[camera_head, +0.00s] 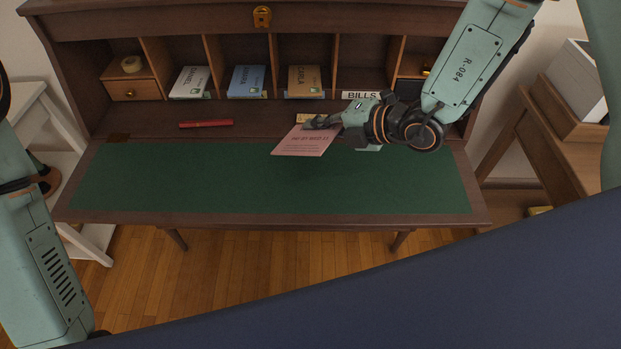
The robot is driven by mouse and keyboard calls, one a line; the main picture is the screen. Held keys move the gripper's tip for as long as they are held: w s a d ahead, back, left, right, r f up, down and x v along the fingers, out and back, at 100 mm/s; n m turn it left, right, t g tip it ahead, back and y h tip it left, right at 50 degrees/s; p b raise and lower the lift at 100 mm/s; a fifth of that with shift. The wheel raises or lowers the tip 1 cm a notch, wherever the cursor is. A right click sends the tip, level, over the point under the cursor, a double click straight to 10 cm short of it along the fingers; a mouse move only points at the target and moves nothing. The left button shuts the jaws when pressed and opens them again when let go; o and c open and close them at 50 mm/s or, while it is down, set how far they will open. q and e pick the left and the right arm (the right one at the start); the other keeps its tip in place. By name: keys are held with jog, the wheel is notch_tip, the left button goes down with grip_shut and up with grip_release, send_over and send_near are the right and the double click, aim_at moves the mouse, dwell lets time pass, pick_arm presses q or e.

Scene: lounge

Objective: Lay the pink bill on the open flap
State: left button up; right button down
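The pink bill (304,142) is a flat sheet with dark print, held tilted above the back part of the open flap. The open flap (200,178) is the desk's lowered front with a green writing surface and a brown wooden border. My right gripper (322,123) is shut on the bill's far right edge; the bill appears apart from the green surface, though the gap is hard to judge. My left arm shows at the left edge, but its gripper is out of view.
One slot has a BILLS label (361,95). A red pen (206,124) and a small yellowish item (306,119) lie behind the flap. The green surface is otherwise clear. A dark blue surface fills the lower right.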

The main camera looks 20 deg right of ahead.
jog(key=b, duration=0.5)
send_over(318, 166)
notch_tip(318, 166, down, 7)
jog(key=shift+a+f, duration=0.1)
jog(key=shift+f+b, duration=0.7)
jog(key=shift+f, duration=0.1)
jog(key=shift+r, duration=0.1)
jog(key=c, duration=1.7)
grip_release()
jog(key=shift+d, duration=0.2)
jog(key=shift+a, duration=0.1)
